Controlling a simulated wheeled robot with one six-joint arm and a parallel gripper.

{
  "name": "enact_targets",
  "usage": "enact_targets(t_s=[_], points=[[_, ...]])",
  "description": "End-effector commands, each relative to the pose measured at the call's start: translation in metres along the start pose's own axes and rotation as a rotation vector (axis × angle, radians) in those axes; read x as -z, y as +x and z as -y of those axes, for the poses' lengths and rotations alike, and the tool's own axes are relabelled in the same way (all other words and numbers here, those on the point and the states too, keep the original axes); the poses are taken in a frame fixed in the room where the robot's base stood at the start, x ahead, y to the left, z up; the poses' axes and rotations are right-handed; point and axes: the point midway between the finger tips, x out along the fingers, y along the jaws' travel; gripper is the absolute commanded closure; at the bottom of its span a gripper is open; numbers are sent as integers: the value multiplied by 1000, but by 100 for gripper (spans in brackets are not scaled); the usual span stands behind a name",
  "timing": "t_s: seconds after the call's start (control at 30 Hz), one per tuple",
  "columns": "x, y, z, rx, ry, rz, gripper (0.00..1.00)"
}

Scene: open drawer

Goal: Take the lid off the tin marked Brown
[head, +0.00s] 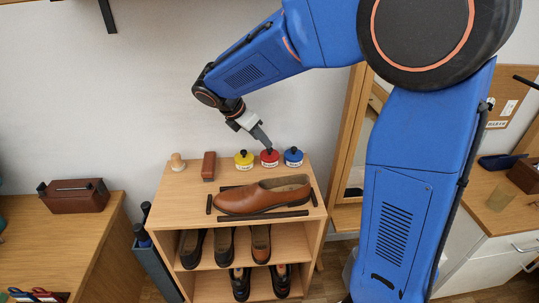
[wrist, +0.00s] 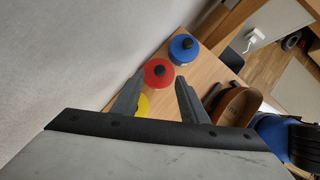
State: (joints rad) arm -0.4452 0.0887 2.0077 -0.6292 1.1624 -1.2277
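Three round tins with coloured lids and dark knobs stand in a row at the back of the cabinet top: yellow (head: 243,160), red (head: 269,158) and blue (head: 293,157). Each has a white label, too small to read, so I cannot tell which is marked Brown. My gripper (head: 268,148) points down at the red tin. In the wrist view my gripper (wrist: 158,83) is open, its fingers apart on either side of the red lid's (wrist: 158,73) near edge. The blue lid (wrist: 183,48) lies beyond; the yellow lid (wrist: 141,105) is partly hidden by a finger.
A brown shoe (head: 265,195) lies in front of the tins, between dark strips. The wall is close behind; more shoes fill the shelves below.

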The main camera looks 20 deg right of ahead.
Motion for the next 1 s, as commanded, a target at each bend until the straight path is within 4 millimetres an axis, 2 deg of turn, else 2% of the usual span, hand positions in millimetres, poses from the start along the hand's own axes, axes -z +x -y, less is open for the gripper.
enact_targets(t_s=[0.27,0.6,0.87,1.0], points=[[0,14,0,2,1,0,60],[1,56,0,2,0,-1,60],[1,58,0,0,1,-1,60],[1,58,0,0,1,-1,94]])
